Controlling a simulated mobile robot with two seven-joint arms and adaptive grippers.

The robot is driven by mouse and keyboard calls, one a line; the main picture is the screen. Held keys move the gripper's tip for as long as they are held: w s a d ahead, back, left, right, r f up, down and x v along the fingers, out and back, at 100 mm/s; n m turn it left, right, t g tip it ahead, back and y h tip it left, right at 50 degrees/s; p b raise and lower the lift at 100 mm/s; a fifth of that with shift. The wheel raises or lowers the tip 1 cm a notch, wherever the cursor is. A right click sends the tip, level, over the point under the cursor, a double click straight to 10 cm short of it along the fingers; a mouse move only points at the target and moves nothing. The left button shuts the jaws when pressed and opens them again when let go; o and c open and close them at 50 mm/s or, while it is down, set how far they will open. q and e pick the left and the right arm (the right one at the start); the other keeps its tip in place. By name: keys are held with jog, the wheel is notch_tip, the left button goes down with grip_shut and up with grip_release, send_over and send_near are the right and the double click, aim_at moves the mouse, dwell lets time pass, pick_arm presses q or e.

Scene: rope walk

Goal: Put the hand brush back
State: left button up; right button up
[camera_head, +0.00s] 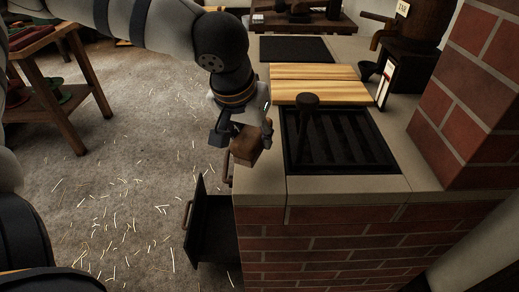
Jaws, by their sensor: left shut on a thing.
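My left gripper (242,136) reaches in from the upper left, over the left edge of the brick counter. It is shut on a brown wooden block-like thing (246,152), which looks like the hand brush. Its fingers cover part of it, and no bristles can be made out. It is close to the counter edge; I cannot tell whether they touch. A short brown handle (228,170) shows just below; I cannot tell what it belongs to. My right gripper is not in view.
A black grate (340,150) with a dark knobbed post (307,102) is set in the brick counter (260,182). Wooden boards (320,84) lie behind it. A black drawer or door (205,228) stands open below. A brick pillar (480,100) rises at right. Straw litters the floor.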

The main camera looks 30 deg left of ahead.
aim_at(259, 148)
pick_arm(q)
jog(key=f, duration=0.2)
jog(key=w+d+f, duration=0.1)
jog(key=shift+w+f, duration=0.1)
jog(key=shift+f, duration=0.3)
jog(key=shift+a+f, duration=0.1)
jog(key=shift+f, duration=0.3)
jog(key=shift+f, duration=0.15)
jog(key=o, duration=1.1)
jog(key=shift+r, duration=0.25)
jog(key=v, duration=1.1)
jog(key=shift+r, duration=0.35)
